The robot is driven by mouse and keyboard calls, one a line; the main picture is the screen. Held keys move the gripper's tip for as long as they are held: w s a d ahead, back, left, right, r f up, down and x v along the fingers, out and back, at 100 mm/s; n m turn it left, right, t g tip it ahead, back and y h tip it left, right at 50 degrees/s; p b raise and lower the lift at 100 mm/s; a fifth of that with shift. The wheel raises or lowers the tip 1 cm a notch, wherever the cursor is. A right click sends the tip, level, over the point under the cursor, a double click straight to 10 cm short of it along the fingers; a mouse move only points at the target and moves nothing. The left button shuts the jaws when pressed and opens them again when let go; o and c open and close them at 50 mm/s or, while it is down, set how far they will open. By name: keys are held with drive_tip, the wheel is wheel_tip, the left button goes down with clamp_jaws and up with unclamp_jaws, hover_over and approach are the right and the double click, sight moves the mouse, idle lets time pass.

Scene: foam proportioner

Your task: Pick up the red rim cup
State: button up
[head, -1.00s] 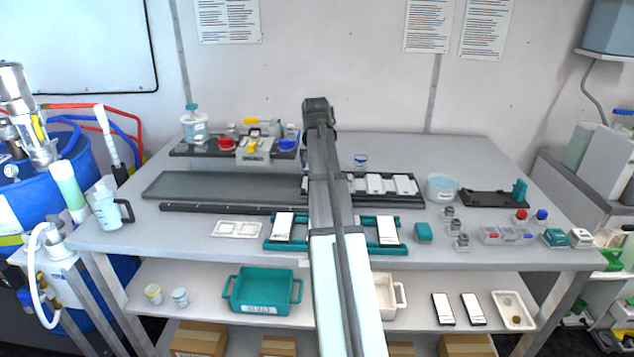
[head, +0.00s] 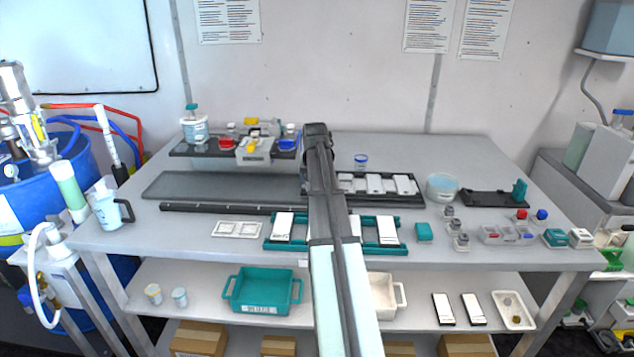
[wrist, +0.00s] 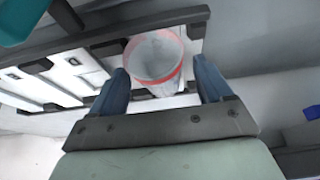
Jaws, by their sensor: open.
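The red rim cup (wrist: 154,62) is a pale, translucent cup with a red band at its rim. It shows in the wrist view between the two blue-grey fingers of my gripper (wrist: 160,68). My gripper is open, with one finger on each side of the cup. A small gap shows at the right finger; the left finger is very near the cup, and I cannot tell whether it touches. In the head view my arm hides both the cup and the gripper.
A dark rack with white slides (head: 378,184) lies close by, right of my arm. A grey tray (head: 215,186) lies to the left. The bench (head: 455,150) is clear at the back right.

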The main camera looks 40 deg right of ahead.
drive_tip(key=shift+c, duration=0.4)
drive_tip(key=c, duration=1.1)
